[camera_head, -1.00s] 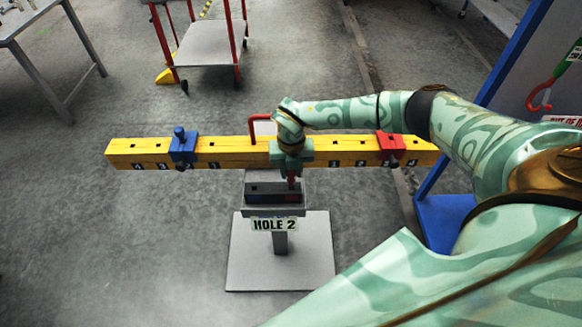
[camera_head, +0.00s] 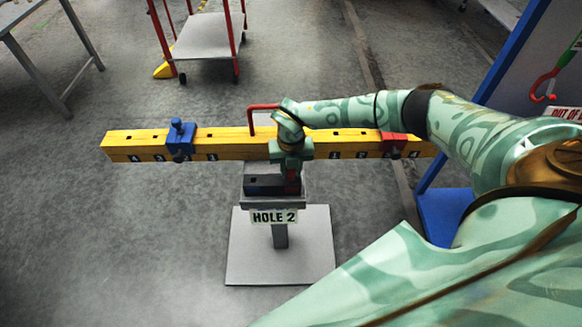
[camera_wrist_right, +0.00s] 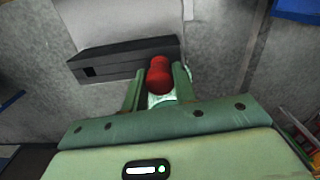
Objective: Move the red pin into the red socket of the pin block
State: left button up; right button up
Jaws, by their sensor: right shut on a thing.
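The red pin (camera_wrist_right: 158,74) is between the fingers of my right gripper (camera_head: 291,168) in the right wrist view. My right gripper is shut on it. The dark pin block (camera_head: 262,183) stands on the pedestal below the beam in the head view, and my gripper is over its right end. In the wrist view the pin block (camera_wrist_right: 122,64) shows a square opening at its left end, and the pin covers its right end. The red socket is hidden there, and I cannot tell whether the pin's tip is inside it. My left gripper is not in view.
A yellow beam (camera_head: 235,144) with a blue slider (camera_head: 180,138) and a red slider (camera_head: 393,144) runs just behind my gripper. The pedestal has a "HOLE 2" sign (camera_head: 274,217) and a grey base plate (camera_head: 250,262). A red-framed cart (camera_head: 207,37) stands behind.

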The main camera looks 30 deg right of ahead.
jog(key=o, duration=1.1)
notch_tip(320, 180, up, 16)
jog(key=p, duration=0.1)
jog(key=shift+r, duration=0.15)
